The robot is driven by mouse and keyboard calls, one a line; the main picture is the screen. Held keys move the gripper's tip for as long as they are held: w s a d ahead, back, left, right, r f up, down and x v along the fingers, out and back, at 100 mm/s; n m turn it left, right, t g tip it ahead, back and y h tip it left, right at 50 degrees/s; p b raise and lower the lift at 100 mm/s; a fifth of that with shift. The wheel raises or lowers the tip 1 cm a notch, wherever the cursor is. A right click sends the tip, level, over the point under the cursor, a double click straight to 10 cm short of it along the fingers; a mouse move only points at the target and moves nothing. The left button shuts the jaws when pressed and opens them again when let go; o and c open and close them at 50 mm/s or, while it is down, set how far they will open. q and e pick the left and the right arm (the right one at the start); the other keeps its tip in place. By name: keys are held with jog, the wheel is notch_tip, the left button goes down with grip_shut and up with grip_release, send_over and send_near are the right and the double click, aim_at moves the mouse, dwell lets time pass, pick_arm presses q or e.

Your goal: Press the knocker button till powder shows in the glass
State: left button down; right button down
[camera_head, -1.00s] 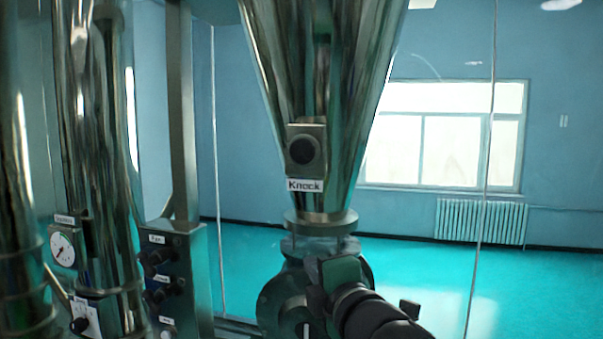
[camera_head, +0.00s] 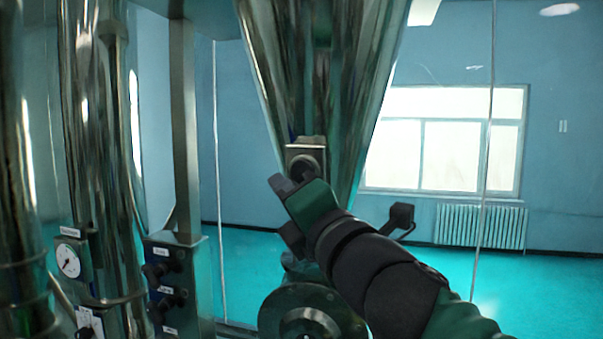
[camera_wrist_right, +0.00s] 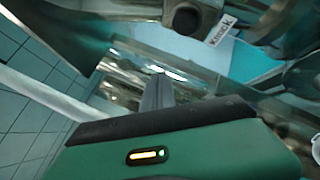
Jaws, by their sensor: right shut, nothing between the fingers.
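The knocker button is a dark round knob (camera_head: 304,163) in a metal box on the steel cone (camera_head: 335,80). My right gripper (camera_head: 282,187) is shut and empty. Its tip is just below the button in the picture and covers part of the box and its label; I cannot tell whether it touches. In the right wrist view, the button (camera_wrist_right: 184,18) and its "Knock" label (camera_wrist_right: 222,29) show at the top, beyond the shut fingers (camera_wrist_right: 158,92). No powder can be made out. I cannot tell which part is the glass. My left gripper is out of view.
A round flanged housing (camera_head: 313,315) sits below the cone, cut by the bottom edge. A control box with dark knobs (camera_head: 172,280) and a pressure gauge (camera_head: 70,260) stand at left. Open floor (camera_head: 540,285) lies at right.

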jog(key=w+d+p, duration=0.2)
jog(key=w, duration=0.6)
jog(key=shift+d, duration=0.3)
jog(key=shift+s, duration=0.1)
dwell(0.5)
jog(key=shift+p, duration=0.35)
dwell(0.7)
jog(key=shift+w+d+r, duration=0.1)
jog(key=shift+w+d, duration=0.05)
jog(key=shift+w, duration=0.2)
